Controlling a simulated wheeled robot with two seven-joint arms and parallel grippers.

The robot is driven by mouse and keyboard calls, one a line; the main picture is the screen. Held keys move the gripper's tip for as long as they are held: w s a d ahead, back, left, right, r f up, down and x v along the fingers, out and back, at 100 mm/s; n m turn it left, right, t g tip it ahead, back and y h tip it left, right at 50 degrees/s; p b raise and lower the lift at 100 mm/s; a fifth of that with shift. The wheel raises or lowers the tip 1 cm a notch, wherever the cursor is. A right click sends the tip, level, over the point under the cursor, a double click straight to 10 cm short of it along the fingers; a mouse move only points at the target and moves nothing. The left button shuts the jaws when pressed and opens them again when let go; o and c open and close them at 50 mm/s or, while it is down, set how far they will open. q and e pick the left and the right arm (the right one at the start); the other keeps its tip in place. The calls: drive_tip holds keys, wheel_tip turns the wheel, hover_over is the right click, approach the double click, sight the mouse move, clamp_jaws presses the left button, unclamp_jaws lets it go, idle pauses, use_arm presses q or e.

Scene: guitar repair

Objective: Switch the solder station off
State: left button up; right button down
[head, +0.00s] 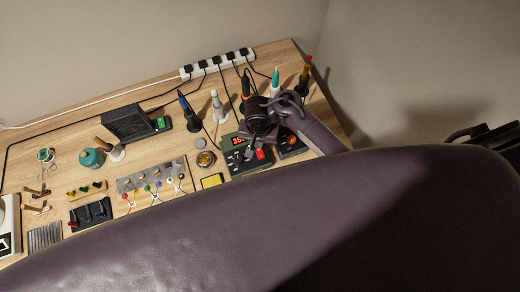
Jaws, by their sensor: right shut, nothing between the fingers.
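The solder station (236,168) is a dark green box near the right part of the bench. Its small display (238,140) is lit with red digits. A red rocker switch (260,154) shows on its front and looks bright; which way it is tipped is too small to tell. My right gripper (250,152) is over the station, shut and empty, with its fingertips pointing down just left of the red switch. I cannot tell whether they touch it. The gripper and wrist hide part of the station. My left gripper is not in view.
A second dark unit (291,149) sits right of the station, partly behind my arm. A yellow sponge (212,181) and a round tin (205,159) are to the left. Upright irons, cables and a white power strip (217,63) are behind. A dark box (130,123) stands farther left.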

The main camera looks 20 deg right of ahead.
drive_tip(key=shift+r, duration=1.85)
